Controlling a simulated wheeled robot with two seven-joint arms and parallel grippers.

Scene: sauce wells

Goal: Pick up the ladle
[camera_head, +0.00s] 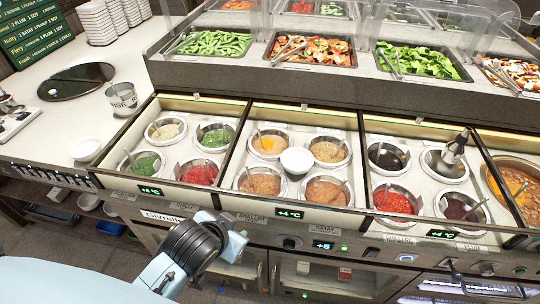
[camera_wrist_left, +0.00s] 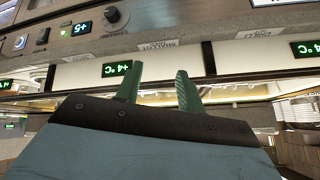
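Several thin utensil handles stand in the sauce wells in the camera_head view; I cannot tell which is the ladle. A metal piece with a dark top (camera_head: 455,147) leans out of a well at the right and may be a ladle. My left gripper (camera_head: 236,246) is in front of the counter's front edge, below the wells and apart from them. In the left wrist view its two green fingers (camera_wrist_left: 157,90) are spread with nothing between them. My right gripper is not seen.
A white bowl (camera_head: 297,160) sits among the middle wells. Another white bowl (camera_head: 85,150) is on the left counter, near a metal pot (camera_head: 122,98). A raised shelf (camera_head: 300,85) with salad trays stands behind the wells. The counter's front edge (camera_head: 250,219) lies beyond my left gripper.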

